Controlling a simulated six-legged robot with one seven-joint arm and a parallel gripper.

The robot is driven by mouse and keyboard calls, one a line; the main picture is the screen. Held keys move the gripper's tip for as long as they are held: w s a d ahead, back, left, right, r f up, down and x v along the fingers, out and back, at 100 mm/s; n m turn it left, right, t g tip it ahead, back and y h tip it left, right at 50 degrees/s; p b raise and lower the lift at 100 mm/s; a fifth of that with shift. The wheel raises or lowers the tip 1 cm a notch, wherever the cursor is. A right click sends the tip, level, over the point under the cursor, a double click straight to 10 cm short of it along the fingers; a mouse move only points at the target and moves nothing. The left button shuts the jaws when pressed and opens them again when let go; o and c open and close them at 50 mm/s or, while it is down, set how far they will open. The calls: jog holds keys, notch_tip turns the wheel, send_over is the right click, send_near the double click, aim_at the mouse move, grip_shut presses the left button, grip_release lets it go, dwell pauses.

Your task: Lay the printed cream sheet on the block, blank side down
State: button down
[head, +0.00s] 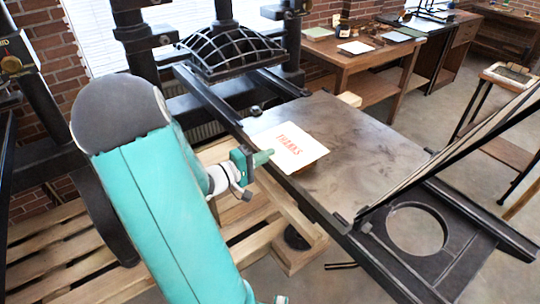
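The cream sheet (290,147) shows its red print facing up, with lettering that looks like "THANKS". It is over the left part of the press's flat grey-brown bed (365,152). I cannot tell whether it touches the bed or is held just above it. My gripper (264,158) is at the sheet's left edge, with a green fingertip overlapping that edge. The view does not show whether the fingers are closed on the sheet.
A hinged frame (455,150) stands tilted up at the bed's right end. A dark ribbed press head (230,50) is behind the bed. Wooden slats (60,240) lie at lower left. A wooden table (352,62) with papers stands at the back. The bed's right part is clear.

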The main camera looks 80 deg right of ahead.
jog(key=shift+w+a+r, duration=0.5)
jog(key=shift+w+a, duration=0.25)
jog(key=shift+a, duration=0.15)
jog(key=shift+w+a+r, duration=0.5)
jog(key=shift+w+a, duration=0.25)
jog(key=shift+a, duration=0.1)
jog(key=shift+w, duration=0.1)
dwell(1.0)
